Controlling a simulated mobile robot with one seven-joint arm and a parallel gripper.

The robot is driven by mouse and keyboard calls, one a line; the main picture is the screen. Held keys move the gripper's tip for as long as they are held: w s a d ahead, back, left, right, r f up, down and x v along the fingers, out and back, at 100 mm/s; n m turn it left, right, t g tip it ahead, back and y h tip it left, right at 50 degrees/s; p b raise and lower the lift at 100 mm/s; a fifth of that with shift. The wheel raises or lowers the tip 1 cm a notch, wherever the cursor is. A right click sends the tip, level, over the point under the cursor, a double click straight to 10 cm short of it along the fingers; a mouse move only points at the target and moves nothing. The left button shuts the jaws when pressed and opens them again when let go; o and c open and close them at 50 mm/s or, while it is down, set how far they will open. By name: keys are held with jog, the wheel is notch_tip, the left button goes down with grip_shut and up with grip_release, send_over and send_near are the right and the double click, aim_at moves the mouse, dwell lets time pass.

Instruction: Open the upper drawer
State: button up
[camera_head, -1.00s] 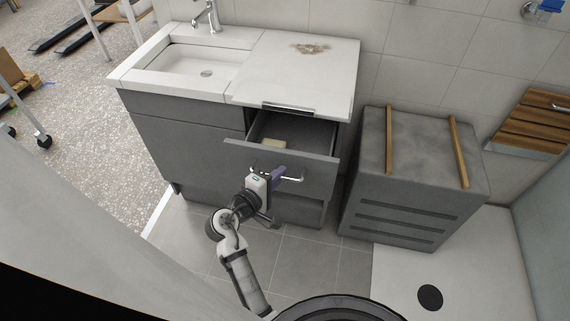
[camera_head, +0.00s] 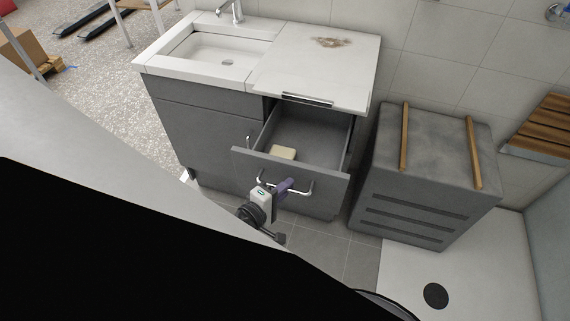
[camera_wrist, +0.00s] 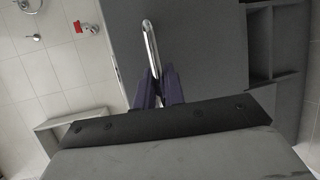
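The upper drawer (camera_head: 290,165) of the grey vanity is pulled well out, and its inside shows from above. A pale yellow bar (camera_head: 282,153) lies in it near the front. The drawer's chrome handle (camera_head: 308,190) is on its front face. My gripper (camera_head: 284,187) is at the left part of this handle. In the wrist view the handle (camera_wrist: 150,45) runs down between the purple fingers of my gripper (camera_wrist: 154,88), which appear closed around its lower part. The exact finger contact is partly hidden.
The vanity has a white top (camera_head: 318,65) with a sink (camera_head: 215,48) at the left. A grey box (camera_head: 430,170) with two wooden strips stands close to the right of the drawer. A wooden slatted seat (camera_head: 540,128) is on the right wall. Grey floor shows in front.

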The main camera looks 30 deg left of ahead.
jog(key=o, duration=0.4)
jog(key=b+v, duration=0.2)
jog(key=v, duration=1.1)
jog(key=shift+s+r, duration=0.1)
jog(key=shift+s, duration=0.3)
